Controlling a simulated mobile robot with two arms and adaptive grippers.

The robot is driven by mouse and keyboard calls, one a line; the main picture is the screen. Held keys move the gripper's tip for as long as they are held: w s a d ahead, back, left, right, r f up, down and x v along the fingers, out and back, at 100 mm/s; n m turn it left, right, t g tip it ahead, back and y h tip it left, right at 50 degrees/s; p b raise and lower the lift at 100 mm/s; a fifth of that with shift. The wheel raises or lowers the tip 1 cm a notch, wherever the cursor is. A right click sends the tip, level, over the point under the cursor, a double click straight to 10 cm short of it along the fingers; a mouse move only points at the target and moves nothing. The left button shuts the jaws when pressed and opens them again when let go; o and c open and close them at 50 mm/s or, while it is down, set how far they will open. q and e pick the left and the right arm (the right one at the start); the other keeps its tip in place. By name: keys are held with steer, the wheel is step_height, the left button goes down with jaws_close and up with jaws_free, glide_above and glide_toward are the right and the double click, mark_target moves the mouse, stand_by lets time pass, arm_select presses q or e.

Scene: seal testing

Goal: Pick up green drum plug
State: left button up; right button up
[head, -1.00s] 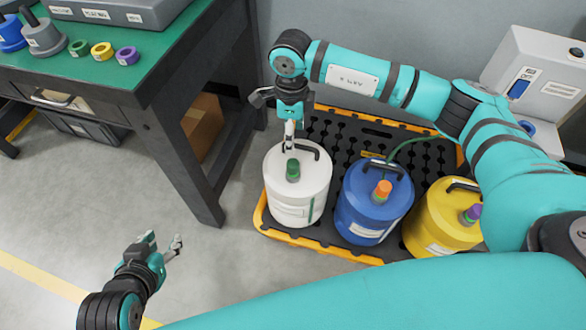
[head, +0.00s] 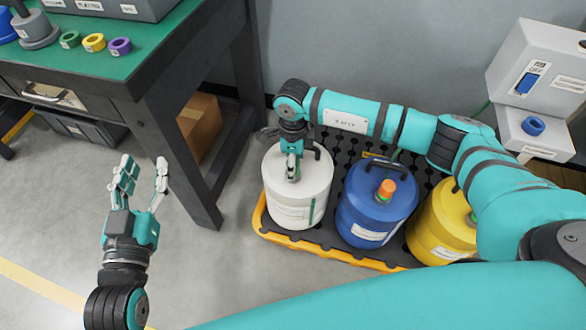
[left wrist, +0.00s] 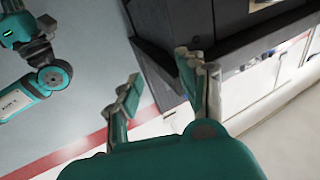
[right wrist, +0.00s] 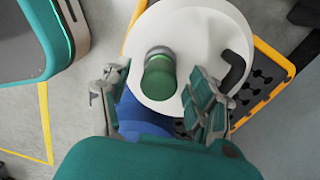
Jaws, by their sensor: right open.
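The green drum plug (right wrist: 158,82) stands in the top of the white drum (head: 292,212), seen in the right wrist view between the two finger groups of my right gripper (head: 293,170). Those fingers are open, with visible gaps on both sides of the plug. In the head view the right gripper points down over the drum's top and hides the plug. My left gripper (head: 142,182) is open and empty, raised above the floor left of the drum.
A blue drum (head: 372,208) with an orange plug (head: 386,189) and a yellow drum (head: 438,220) stand on the same spill pallet (head: 330,257). A green-topped workbench (head: 120,55) stands at left. A grey device (head: 540,75) is at right.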

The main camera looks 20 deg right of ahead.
steer(key=shift+f, duration=0.5)
jaws_close()
steer(key=shift+r, duration=0.15)
